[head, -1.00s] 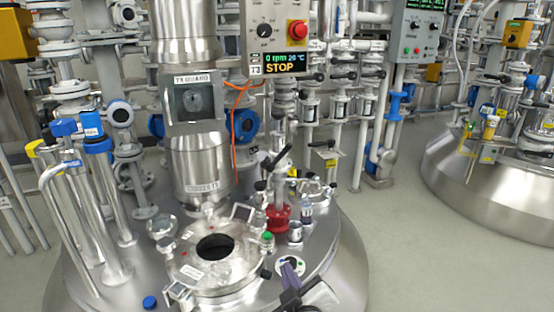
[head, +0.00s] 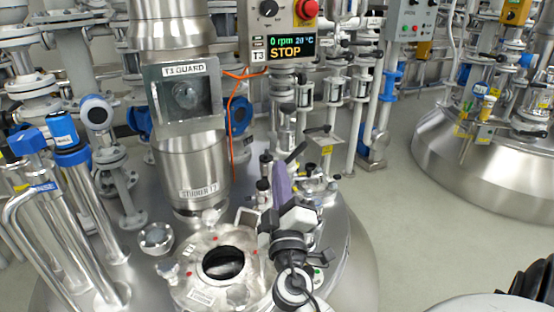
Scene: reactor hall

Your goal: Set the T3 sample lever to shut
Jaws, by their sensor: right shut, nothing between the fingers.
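The T3 control box (head: 283,48) stands at the top middle; its display reads 0 rpm, 20 °C and STOP. On the steel vessel lid below, a black lever handle (head: 297,152) slants up to the right, just behind my right gripper. I cannot read a label on it, so I cannot tell if it is the sample lever or how it is set. My right gripper (head: 281,168), with purple fingers, is shut and empty, pointing up and away beside this handle. Whether it touches the handle is unclear. My right wrist hides the fittings below. My left gripper is not in view.
The open round hatch (head: 223,263) lies left of my right wrist. The stirrer column (head: 190,165) with its guard window rises behind it. Blue-capped pipes (head: 75,150) stand at the left. Another black handle (head: 317,129) is behind. Clear floor (head: 410,230) lies right.

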